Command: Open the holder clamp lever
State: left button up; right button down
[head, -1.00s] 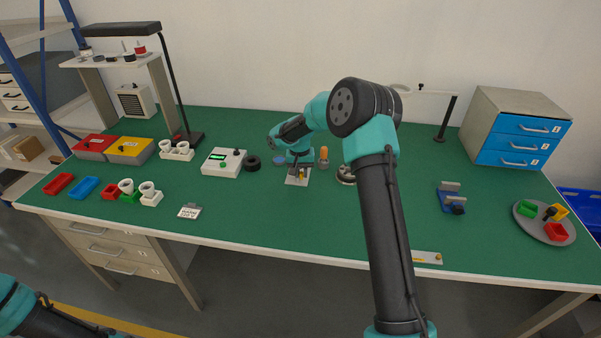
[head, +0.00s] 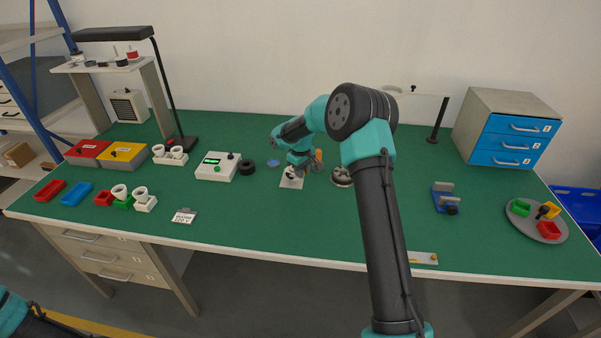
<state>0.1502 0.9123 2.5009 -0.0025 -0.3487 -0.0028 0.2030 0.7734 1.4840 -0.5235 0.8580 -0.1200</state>
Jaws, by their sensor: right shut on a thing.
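A small holder on a pale base plate (head: 291,183) stands on the green bench near its middle. A small whitish part shows on top of it. My right gripper (head: 303,169) is low over the plate's right rear side, with its dark fingers shut on a small part there. That part is mostly hidden by the fingers; it appears to be the clamp lever, but its angle cannot be made out. My left gripper is out of view; only a piece of my left arm shows at the lower left.
An orange-topped object (head: 319,156) stands close behind my right gripper. A round metal item (head: 342,177) is to its right. The bench front is mostly clear.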

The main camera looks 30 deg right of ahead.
jog(key=shift+w+d+n, duration=0.25)
jog(key=shift+n, duration=0.65)
jog(key=c, duration=1)
grip_release()
jog(key=r, duration=1.7)
jog(key=shift+s+a+r, duration=0.2)
jog(key=shift+a+r, duration=0.05)
jog(key=shift+a, duration=0.15)
